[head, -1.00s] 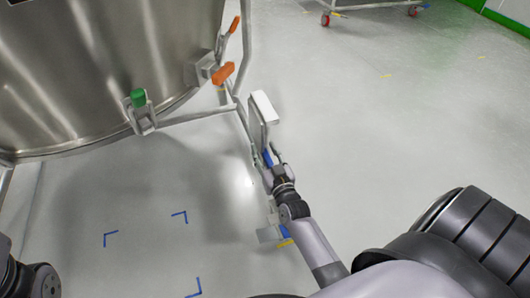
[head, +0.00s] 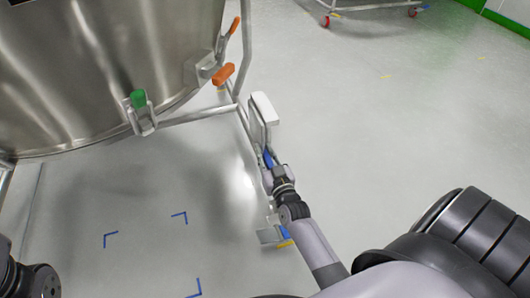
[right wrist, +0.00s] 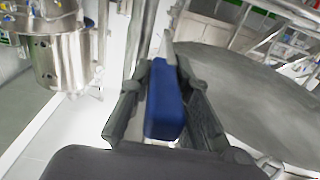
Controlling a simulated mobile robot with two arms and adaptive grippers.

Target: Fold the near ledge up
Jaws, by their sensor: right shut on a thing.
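A pale ledge (head: 264,108) with a white edge sits on the outer side of the steel frame, in the middle of the head view. It stands steeply; its exact angle is hard to tell. A blue grip (head: 268,158) is at its lower end. My right gripper (head: 271,168) reaches the grip from below. In the right wrist view, the blue grip (right wrist: 165,105) is between the two dark fingers of my right gripper (right wrist: 165,100), which is shut on it. The fingers hide part of the grip. My left gripper is out of view.
A large steel vessel (head: 100,70) fills the upper left, with a green-topped clamp (head: 138,98) and orange handles (head: 223,74) near the ledge. A wheeled rack (head: 370,5) stands far back. The floor right of the ledge is clear.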

